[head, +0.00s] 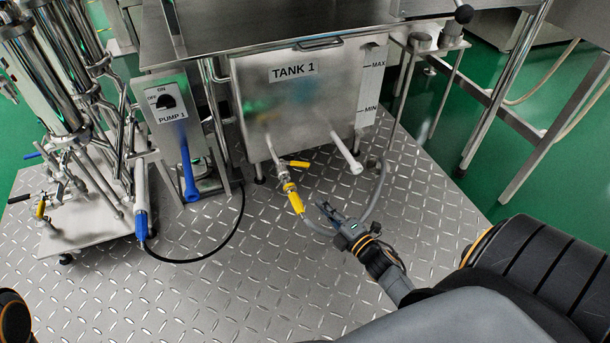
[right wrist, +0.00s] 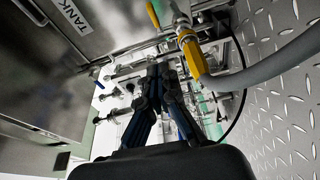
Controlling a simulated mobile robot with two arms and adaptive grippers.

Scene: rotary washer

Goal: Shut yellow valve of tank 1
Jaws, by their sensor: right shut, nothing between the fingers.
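Tank 1 (head: 295,95) is a steel box with a "TANK 1" label. A pipe comes out of its lower front. On it sits the valve with a yellow lever (head: 299,163), which sticks out to the right, across the pipe. Below it a yellow hose connector (head: 295,199) joins a grey hose. My right gripper (head: 322,206) is shut and empty, just right of the connector and below the lever, apart from the lever. In the right wrist view the lever (right wrist: 153,15) is at the top and the connector (right wrist: 193,55) is right of the fingertips (right wrist: 158,72).
The grey hose (head: 375,195) curves behind my right gripper. A capped white pipe (head: 347,155) sticks out right of the valve. The pump 1 box (head: 172,105) with a blue handle (head: 189,180) stands left. The chequered metal floor (head: 240,290) is free in front.

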